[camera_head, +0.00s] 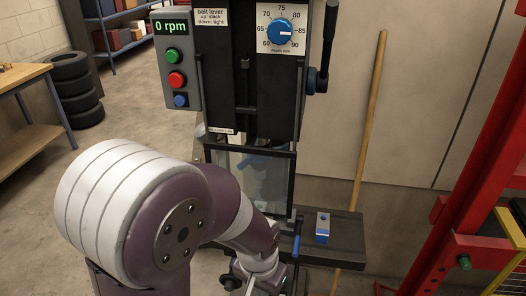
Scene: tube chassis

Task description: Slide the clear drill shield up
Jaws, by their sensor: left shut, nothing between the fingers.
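The clear drill shield (278,172) is a see-through panel in a black frame, below the dark head of the drill press (244,65). It hangs down in front of the work area, and blurred blue and grey shapes show through it. My left arm comes in from the left and covers its lower left part. My left gripper (250,284) is at the bottom of the picture, below the shield and apart from it as seen here. It is shut and empty; its fingertips are small and partly cut off. My right gripper is out of view.
A control box (176,72) reads 0 rpm. The dark drill table (345,240) carries a small blue and grey block (322,227). A wooden pole (370,120) leans behind. A red frame (480,150) stands right; tires (75,88) and a workbench (25,145) are left.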

